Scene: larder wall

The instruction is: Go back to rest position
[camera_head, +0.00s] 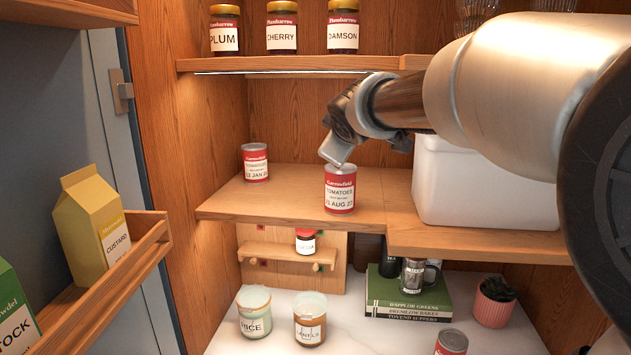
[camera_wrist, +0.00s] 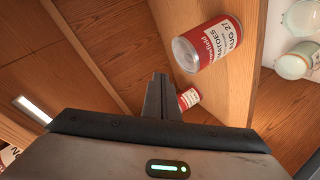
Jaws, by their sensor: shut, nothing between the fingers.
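My gripper (camera_head: 338,149) is in front of the larder's middle shelf in the head view, just above a red and white tomato tin (camera_head: 340,190). In the wrist view my gripper (camera_wrist: 159,78) has its fingers together with nothing between them. That tin, marked AUG 27 in the wrist view (camera_wrist: 208,45), stands upright on the shelf near its front edge, apart from the fingers. A second tomato tin (camera_head: 255,163), marked JAN, stands further back at the left; a tin partly hidden behind the fingertips (camera_wrist: 188,99) shows in the wrist view.
A white bin (camera_head: 470,190) stands right of the tins, under my arm. Jam jars (camera_head: 282,28) line the shelf above. An open door with a rack (camera_head: 110,285) holds cartons at the left. Below are glass jars (camera_head: 310,318), books (camera_head: 408,298), a mug and a plant (camera_head: 494,303).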

